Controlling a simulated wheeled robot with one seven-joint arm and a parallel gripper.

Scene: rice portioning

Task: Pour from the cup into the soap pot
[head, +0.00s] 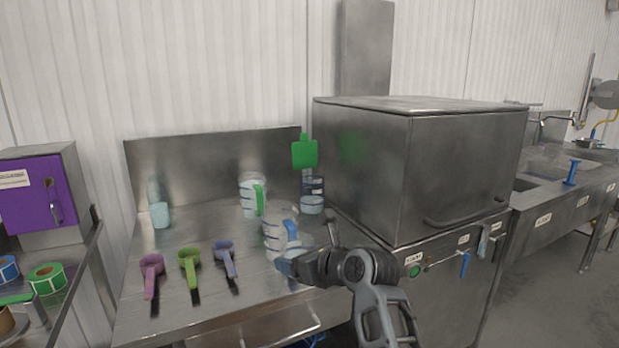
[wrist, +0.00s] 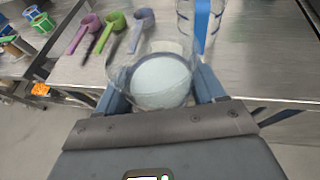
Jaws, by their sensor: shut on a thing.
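My gripper (head: 289,264) is low over the front of the steel table, beside a clear jug with a blue handle (head: 272,238). In the wrist view its two blue-grey fingers (wrist: 162,88) are shut on a clear cup (wrist: 122,72) with a pale, whitish round area inside, either contents or its base. The held cup is hard to make out in the head view. The blue-handled jug also shows in the wrist view (wrist: 201,22), just beyond the cup. Behind it stand a green-handled jug (head: 249,199) and a dark-banded clear container (head: 312,196). I cannot tell which vessel is the soap pot.
Purple (head: 150,266), green (head: 188,260) and blue (head: 225,256) scoops lie at the front left of the table. A bottle with pale teal contents (head: 159,214) stands behind them. A big steel box (head: 440,165) blocks the right side. A purple-doored cabinet (head: 30,197) is far left.

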